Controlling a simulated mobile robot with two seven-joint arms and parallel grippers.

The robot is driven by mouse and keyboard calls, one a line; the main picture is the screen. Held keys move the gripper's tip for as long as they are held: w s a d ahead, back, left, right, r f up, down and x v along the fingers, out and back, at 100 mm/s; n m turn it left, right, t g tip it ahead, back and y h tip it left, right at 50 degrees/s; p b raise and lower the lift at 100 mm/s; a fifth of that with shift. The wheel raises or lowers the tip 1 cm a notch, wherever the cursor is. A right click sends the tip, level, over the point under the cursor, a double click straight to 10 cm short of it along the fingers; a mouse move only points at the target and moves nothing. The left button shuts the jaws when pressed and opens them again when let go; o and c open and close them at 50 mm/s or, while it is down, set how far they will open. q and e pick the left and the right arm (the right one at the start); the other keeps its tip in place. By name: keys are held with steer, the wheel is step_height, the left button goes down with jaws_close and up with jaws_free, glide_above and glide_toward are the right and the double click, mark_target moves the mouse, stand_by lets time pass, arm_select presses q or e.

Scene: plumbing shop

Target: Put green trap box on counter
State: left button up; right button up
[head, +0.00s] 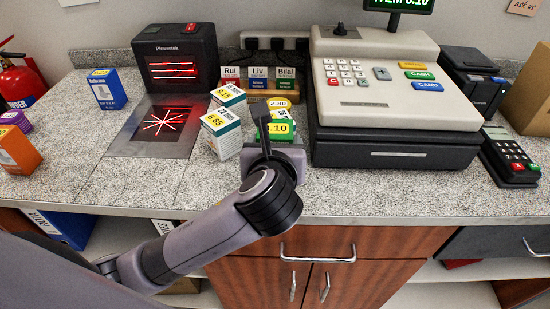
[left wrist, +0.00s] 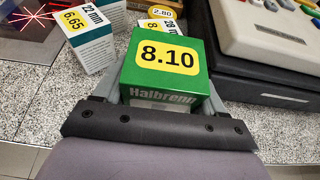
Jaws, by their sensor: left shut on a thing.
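The green trap box (left wrist: 165,65) has a yellow label reading 8.10 and the name Halbrenn on its side. My left gripper (left wrist: 160,98) is shut on it, with a finger on each side. In the head view the green box (head: 281,128) shows only in part behind my left gripper (head: 265,132). They are over the front of the speckled counter (head: 340,190), left of the cash register. I cannot tell whether the box touches the counter. My right gripper is not in view.
Two white-and-teal boxes (head: 222,135) stand just left of my gripper, with other labelled boxes behind it. The cash register (head: 385,100) is close on the right. A scanner (head: 175,60) with red lines stands at left. The counter's front strip is clear.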

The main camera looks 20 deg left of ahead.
arm_select(q)
steer(key=shift+f, duration=1.9)
steer(key=shift+f, duration=0.15)
steer(key=o, duration=1.2)
steer(key=shift+s+r, duration=0.2)
steer(key=shift+r, duration=0.05)
steer(key=v, duration=1.1)
steer(key=shift+s, duration=0.3)
steer(key=shift+d+r, duration=0.1)
